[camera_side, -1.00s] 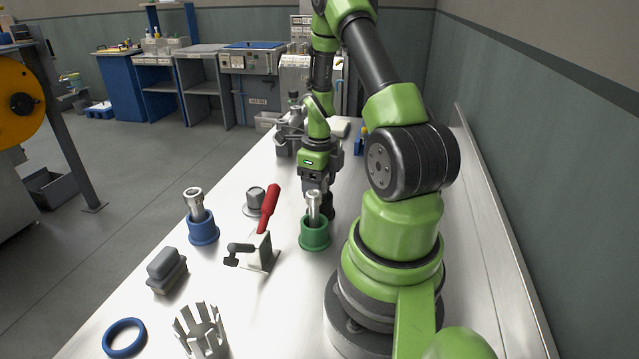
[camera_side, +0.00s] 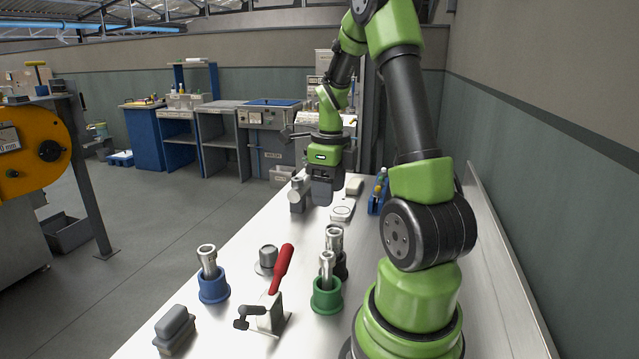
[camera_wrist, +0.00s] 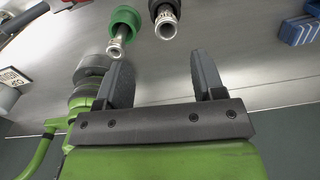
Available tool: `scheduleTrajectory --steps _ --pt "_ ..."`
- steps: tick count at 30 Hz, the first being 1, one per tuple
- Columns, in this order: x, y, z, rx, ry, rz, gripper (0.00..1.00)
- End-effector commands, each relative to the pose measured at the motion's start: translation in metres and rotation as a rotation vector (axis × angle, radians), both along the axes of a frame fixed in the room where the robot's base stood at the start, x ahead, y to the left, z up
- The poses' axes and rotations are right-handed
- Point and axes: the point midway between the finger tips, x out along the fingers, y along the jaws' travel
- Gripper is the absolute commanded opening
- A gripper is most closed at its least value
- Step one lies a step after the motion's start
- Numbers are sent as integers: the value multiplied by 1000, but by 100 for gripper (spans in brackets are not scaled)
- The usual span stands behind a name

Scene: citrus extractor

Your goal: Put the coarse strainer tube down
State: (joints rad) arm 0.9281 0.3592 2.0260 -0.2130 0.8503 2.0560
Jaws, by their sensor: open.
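Three metal strainer tubes stand upright in ring-shaped holders; which is the coarse one I cannot tell. One tube (camera_side: 334,236) is in a dark holder (camera_side: 341,268), one (camera_side: 327,265) in a green holder (camera_side: 326,299) just in front of it, and one (camera_side: 207,258) in a blue holder (camera_side: 214,289) to the left. My gripper (camera_side: 323,192) is above the table, behind and clear of the holders. In the wrist view its fingers (camera_wrist: 162,78) are apart with nothing between them; the dark-holder tube (camera_wrist: 166,27) and green-holder tube (camera_wrist: 118,42) lie beyond the fingertips.
A clamp with a red handle (camera_side: 282,267) stands between the blue and green holders, with a grey knob-shaped part (camera_side: 267,257) behind it. A grey block (camera_side: 175,327) is at front left. A grey device (camera_side: 299,193) and a blue rack (camera_side: 377,195) are farther back.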

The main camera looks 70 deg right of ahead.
Motion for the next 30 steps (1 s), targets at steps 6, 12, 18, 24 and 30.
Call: scheduleTrajectory --steps 6,12,18,24,30 --pt "35 78 61 -152 -125 798 63" --pt "26 170 105 -400 -246 1724 63" --pt "-5 227 122 -694 -326 2415 63" --pt "-22 246 125 -861 -348 2691 63" --pt "-22 247 125 -874 -347 2714 63"
